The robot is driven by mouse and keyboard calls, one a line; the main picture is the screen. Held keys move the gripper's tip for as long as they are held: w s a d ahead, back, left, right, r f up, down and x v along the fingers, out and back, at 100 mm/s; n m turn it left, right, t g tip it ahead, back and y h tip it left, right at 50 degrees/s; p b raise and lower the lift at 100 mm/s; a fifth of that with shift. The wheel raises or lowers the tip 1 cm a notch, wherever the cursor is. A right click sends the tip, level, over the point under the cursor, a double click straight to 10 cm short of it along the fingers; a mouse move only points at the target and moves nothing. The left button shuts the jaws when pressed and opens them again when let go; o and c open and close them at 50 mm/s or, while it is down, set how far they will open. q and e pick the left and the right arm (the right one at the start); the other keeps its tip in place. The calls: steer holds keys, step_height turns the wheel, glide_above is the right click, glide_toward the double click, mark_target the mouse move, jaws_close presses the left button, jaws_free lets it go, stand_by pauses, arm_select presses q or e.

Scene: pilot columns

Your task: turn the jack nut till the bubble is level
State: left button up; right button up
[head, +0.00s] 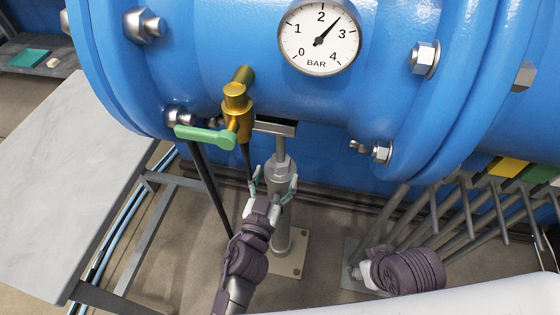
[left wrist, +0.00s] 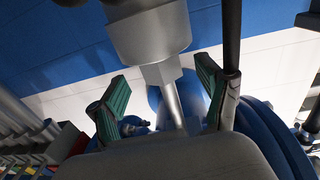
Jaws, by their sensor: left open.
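A grey screw jack (head: 282,222) stands upright under the blue vessel, its head against a bracket (head: 275,126) on the vessel's underside. The jack nut (head: 279,170) is at the top of its thick body; in the left wrist view a hex nut (left wrist: 161,73) sits between the thick cylinder and a thin rod. My left gripper (head: 274,178) is open, with a finger on either side of the jack near the nut. Its green-padded fingers (left wrist: 163,95) stand apart from the nut. My right gripper (head: 361,271) is low at the right, its fingers unclear. I cannot make out a bubble.
A yellow valve (head: 236,105) with a green lever (head: 200,134) hangs just left of the jack. A pressure gauge (head: 319,38) is on the vessel (head: 200,60). A grey bench (head: 80,185) stands at left. Slanted pipes (head: 470,215) crowd the right.

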mark_target(277, 172)
arm_select(q)
steer(key=shift+v, duration=1.8)
steer(key=shift+a, duration=0.1)
steer(key=o, duration=0.4)
steer(key=shift+w, duration=0.1)
steer(key=shift+o, duration=0.2)
steer(key=v, duration=1.2)
